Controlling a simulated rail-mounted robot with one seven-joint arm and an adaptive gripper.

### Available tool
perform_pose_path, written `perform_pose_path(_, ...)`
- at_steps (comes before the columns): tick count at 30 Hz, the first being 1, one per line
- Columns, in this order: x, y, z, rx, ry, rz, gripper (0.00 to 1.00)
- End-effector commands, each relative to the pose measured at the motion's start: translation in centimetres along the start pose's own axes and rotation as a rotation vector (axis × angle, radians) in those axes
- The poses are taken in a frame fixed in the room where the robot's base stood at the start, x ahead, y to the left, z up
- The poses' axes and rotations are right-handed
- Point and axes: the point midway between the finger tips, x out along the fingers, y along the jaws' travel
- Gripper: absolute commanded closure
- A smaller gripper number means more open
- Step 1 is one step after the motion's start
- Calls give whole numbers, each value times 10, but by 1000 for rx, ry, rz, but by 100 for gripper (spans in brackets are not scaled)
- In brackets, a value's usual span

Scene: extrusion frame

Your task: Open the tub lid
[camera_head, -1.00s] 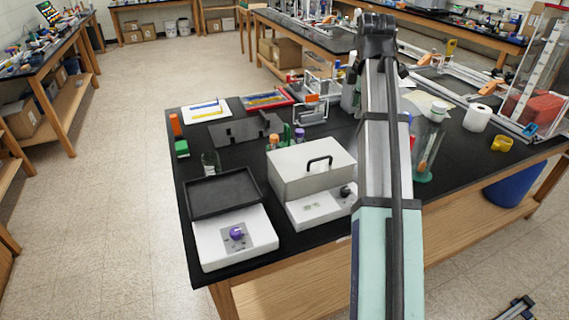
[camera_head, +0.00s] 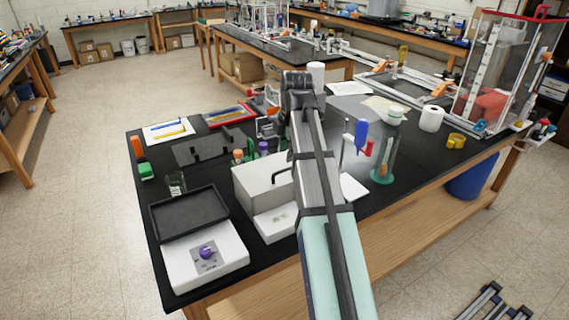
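My arm crosses the tub's right side and hides part of the lid and base. A dark joint of my arm shows above and beyond the tub. My gripper is not visible, so its distance from the handle cannot be told.
A glass beaker (camera_head: 176,184) and orange-capped tubes (camera_head: 238,156) are close behind. A tall clear cylinder (camera_head: 385,150) stands to the right.

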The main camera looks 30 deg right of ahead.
Motion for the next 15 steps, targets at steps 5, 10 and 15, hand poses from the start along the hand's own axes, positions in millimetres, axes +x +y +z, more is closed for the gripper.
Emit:
perform_pose_path(5,29,-1,0,0,1,-2,63)
perform_pose_path(10,50,-1,0,0,0,-2,63)
perform_pose_path(15,63,0,0,1,0,-1,63)
